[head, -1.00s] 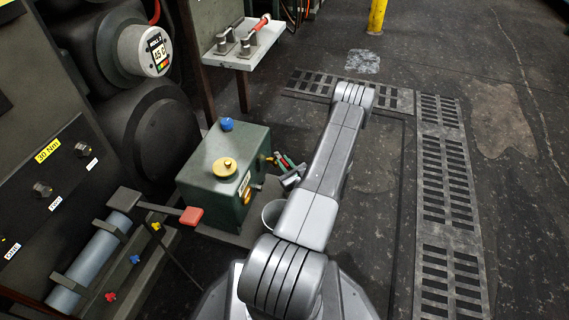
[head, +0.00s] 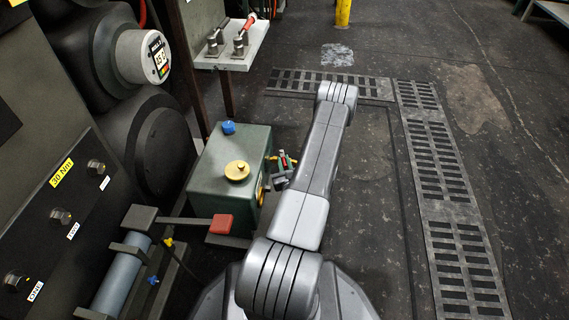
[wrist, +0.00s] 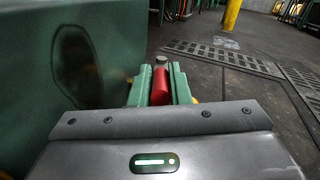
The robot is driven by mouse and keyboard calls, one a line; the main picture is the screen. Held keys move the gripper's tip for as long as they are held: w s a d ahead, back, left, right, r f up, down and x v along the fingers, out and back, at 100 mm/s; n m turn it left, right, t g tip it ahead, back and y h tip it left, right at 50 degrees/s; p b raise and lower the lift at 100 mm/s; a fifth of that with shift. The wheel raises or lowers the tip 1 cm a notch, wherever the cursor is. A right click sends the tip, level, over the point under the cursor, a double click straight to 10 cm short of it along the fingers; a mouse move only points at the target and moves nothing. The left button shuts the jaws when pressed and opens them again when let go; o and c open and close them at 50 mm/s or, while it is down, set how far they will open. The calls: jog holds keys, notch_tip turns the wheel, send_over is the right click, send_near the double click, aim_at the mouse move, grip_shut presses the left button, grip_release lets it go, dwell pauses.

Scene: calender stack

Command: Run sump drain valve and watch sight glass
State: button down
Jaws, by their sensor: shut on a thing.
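My gripper (head: 284,162) is low beside the right side of the green box (head: 213,187), which has a yellow cap (head: 237,171) and a blue knob (head: 228,127) on top. In the wrist view its green fingers (wrist: 159,88) are shut on a red handle (wrist: 160,88) with a grey metal end. The handle stands along the fingers; what it joins to is hidden. The green box wall (wrist: 85,65) fills the left of the wrist view and bears a dark oval patch. I cannot tell whether that is the sight glass. A yellow-rimmed fitting (head: 260,190) shows on the box's right side.
A red-ended lever (head: 220,224) sticks out left of my arm. A grey shelf (head: 243,52) with metal clamps stands behind the box. A round gauge (head: 158,57) is at upper left. Floor gratings (head: 440,170) and open floor lie right; a yellow post (head: 343,12) stands far back.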

jog(key=shift+a+m+h, duration=0.15)
jog(key=shift+m+h, duration=0.25)
jog(key=shift+h, duration=0.3)
jog(key=c, duration=1.4)
grip_release()
jog(key=shift+s, duration=0.15)
jog(key=s, duration=0.2)
jog(key=s+p, duration=0.1)
jog(key=s, duration=0.1)
jog(key=s+d+p, duration=0.1)
jog(key=s, duration=0.2)
jog(key=shift+s, duration=0.1)
